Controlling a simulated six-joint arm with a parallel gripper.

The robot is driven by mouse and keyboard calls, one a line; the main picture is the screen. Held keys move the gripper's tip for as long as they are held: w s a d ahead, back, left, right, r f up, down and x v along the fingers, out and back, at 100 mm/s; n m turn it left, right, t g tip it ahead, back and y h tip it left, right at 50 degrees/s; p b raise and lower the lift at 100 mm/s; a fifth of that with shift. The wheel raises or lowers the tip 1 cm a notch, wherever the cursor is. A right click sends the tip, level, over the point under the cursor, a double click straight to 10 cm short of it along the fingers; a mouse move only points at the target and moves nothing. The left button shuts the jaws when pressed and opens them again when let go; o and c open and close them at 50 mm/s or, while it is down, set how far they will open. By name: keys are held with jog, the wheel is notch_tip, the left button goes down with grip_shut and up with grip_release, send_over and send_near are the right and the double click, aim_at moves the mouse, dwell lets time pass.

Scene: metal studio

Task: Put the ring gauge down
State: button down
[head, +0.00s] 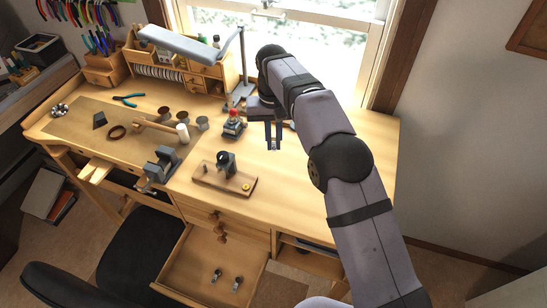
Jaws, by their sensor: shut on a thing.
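My gripper (273,146) points down over the right part of the wooden workbench (350,150), to the right of a small grey device with a red top (233,122). Its two dark fingers are shut on a very small thing at their tips, taken to be the ring gauge. The fingers hide most of it, so its shape and its exact height above the bench cannot be made out.
A wooden board with a dark metal tool (227,163) stands at the front of the bench. A grey vise (162,165) is at its front edge. An open drawer (195,270) holds small metal pieces. A lamp (180,45) stands behind. The bench's right side is clear.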

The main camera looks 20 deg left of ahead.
aim_at(274, 165)
jog(key=shift+f+p, duration=1.25)
jog(key=shift+f, duration=2.55)
jog(key=shift+f, duration=0.15)
jog(key=c, duration=1.8)
grip_release()
notch_tip(274, 165, up, 12)
jog(key=shift+a+r+b, duration=0.1)
jog(key=shift+r+b, duration=0.1)
jog(key=shift+b, duration=0.9)
